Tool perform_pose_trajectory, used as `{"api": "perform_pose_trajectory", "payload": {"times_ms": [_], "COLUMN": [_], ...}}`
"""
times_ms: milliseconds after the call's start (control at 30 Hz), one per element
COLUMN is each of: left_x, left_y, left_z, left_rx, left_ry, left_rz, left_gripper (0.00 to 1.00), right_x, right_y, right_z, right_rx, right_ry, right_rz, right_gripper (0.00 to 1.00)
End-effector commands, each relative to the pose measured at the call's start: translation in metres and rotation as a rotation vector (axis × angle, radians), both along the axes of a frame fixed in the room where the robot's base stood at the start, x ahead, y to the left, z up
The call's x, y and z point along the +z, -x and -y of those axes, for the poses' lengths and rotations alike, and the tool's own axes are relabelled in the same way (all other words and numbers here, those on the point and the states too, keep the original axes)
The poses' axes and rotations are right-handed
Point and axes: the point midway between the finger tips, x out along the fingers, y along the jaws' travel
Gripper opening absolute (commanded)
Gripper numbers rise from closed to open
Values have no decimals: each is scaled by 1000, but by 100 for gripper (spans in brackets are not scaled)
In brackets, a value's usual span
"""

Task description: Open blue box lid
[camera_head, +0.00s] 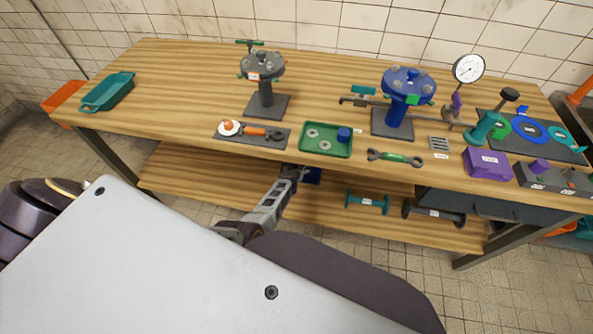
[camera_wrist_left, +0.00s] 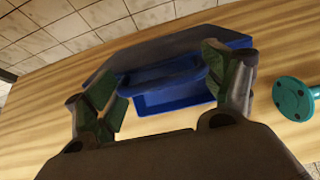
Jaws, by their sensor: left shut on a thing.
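The blue box (camera_wrist_left: 175,101) is on the lower wooden shelf, between the fingers of my left gripper (camera_wrist_left: 167,85) in the left wrist view. A darker blue-grey panel (camera_wrist_left: 150,52) spans its far side; I cannot tell whether this is the lid. My left gripper is shut on the blue box, one finger at each side; which part it grips is unclear. In the head view my left gripper (camera_head: 293,172) reaches under the tabletop's front edge. Only a small blue piece of the box (camera_head: 313,176) shows there. My right gripper is not in view.
A teal flanged spool (camera_wrist_left: 296,98) lies right of the box; it shows in the head view (camera_head: 367,202) beside a dark spool (camera_head: 434,213). The tabletop (camera_head: 190,75) overhangs the shelf (camera_head: 215,190). The shelf is clear left of my gripper.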

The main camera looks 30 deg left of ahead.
Motion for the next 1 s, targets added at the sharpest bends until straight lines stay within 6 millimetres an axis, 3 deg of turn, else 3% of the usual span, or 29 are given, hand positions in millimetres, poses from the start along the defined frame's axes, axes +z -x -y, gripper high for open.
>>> {"api": "perform_pose_trajectory", "payload": {"times_ms": [133, 367, 700, 1000], "left_x": [6, 6, 6, 6], "left_y": [-13, -14, -14, -14], "left_z": [-3, -3, -3, -3], "left_rx": [0, 0, 0, 0], "left_ry": [0, 0, -1, -1], "left_rz": [4, 2, 3, 3], "left_gripper": [40, 40, 40, 40], "right_x": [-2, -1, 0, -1], "right_y": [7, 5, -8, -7], "right_z": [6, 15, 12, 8], "right_rx": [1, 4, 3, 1], "right_ry": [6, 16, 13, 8], "right_rz": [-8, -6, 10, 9], "right_gripper": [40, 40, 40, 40]}}
